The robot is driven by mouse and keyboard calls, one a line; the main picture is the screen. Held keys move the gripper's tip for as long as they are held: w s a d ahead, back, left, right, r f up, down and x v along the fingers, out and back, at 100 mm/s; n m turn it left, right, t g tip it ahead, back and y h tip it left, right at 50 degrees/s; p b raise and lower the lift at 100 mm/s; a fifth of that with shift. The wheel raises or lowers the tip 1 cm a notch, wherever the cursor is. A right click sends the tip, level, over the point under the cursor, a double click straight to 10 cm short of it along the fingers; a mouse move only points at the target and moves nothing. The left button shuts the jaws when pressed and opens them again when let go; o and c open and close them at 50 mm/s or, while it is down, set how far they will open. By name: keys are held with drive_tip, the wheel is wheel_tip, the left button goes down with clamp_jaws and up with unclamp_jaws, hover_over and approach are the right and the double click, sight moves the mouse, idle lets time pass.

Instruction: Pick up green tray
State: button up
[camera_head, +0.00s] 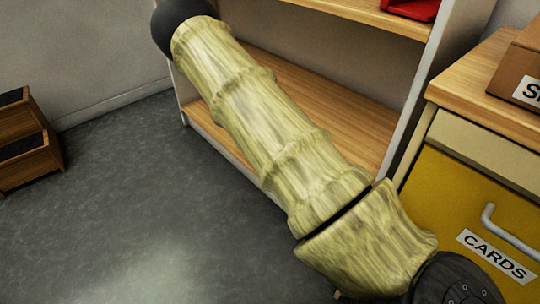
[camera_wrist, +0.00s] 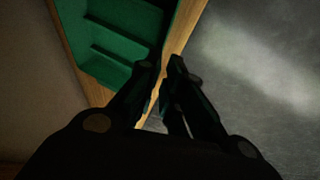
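In the wrist view, a green tray (camera_wrist: 119,38) with raised ridges or dividers shows at the upper left, cut off by the top of the picture. It lies against a wooden edge (camera_wrist: 189,32). My gripper (camera_wrist: 163,63) is at the tray's lower right corner, its dark fingertips close together with a narrow gap between them. The wooden edge shows in that gap. I cannot tell whether the fingers touch the tray's wall or hold it. The head view shows neither the tray nor the fingertips; my arm crosses it diagonally.
In the head view, a wooden shelf unit (camera_head: 325,95) stands behind my arm, with a red item (camera_head: 412,9) above. A yellow cabinet marked CARDS (camera_head: 460,195) with a cardboard box (camera_head: 519,70) on top stands right. Wooden bins (camera_head: 27,150) stand left. The grey floor (camera_head: 150,200) is clear.

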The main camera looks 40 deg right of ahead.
drive_tip(key=b+x, duration=0.2)
drive_tip(key=x, duration=0.3)
drive_tip(key=shift+f, duration=0.1)
drive_tip(key=shift+w+b+x, duration=0.15)
drive_tip(key=shift+b+x, duration=0.75)
drive_tip(key=shift+x, duration=0.35)
drive_tip(key=shift+w+b+x, duration=0.15)
drive_tip(key=shift+b+x, duration=0.7)
drive_tip(key=shift+x, duration=0.35)
drive_tip(key=shift+c, duration=0.2)
clamp_jaws()
